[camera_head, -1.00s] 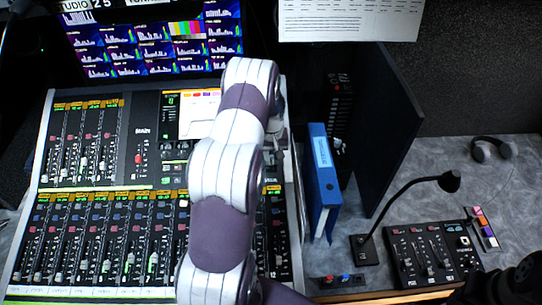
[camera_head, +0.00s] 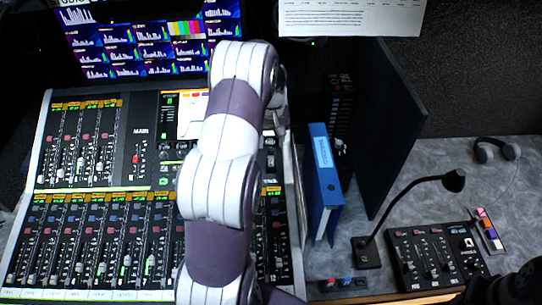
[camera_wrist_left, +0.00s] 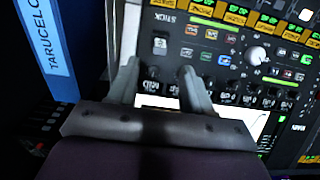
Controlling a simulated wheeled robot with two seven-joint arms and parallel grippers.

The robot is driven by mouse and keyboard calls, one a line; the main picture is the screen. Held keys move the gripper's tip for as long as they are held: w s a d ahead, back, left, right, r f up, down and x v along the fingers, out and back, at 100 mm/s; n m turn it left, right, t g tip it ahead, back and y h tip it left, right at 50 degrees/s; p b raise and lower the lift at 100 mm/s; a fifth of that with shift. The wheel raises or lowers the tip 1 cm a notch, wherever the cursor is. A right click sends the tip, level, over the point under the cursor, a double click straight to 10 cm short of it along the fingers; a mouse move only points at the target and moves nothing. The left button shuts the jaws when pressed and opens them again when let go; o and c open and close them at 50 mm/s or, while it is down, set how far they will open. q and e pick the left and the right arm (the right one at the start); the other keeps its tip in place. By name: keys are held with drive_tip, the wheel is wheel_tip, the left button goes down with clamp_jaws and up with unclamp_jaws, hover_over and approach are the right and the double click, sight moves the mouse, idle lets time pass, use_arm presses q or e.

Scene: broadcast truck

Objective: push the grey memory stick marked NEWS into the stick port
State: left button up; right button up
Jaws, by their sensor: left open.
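In the left wrist view my left gripper (camera_wrist_left: 160,82) is open, with nothing between its fingers. Beyond the fingertips, a small grey-white piece (camera_wrist_left: 160,43) stands on the black panel (camera_wrist_left: 215,60) beside the word STICK. It looks like the stick at the port, but no NEWS mark can be read and I cannot tell how deep it sits. The fingers appear apart from it. In the head view my left arm covers this area, and the left gripper (camera_head: 281,118) shows only partly at the mixing desk's (camera_head: 150,185) right edge.
A blue binder (camera_head: 324,185) stands close right of the desk, with a dark partition (camera_head: 385,130) behind it. A gooseneck microphone (camera_head: 367,252), a small fader box (camera_head: 435,258) and headphones (camera_head: 497,150) are farther right. Small coloured pieces (camera_head: 343,282) lie at the front edge.

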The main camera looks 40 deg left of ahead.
sight(271, 157)
use_arm(q)
wheel_tip(271, 157, up, 4)
drive_tip(key=shift+r, duration=0.1)
idle(0.5)
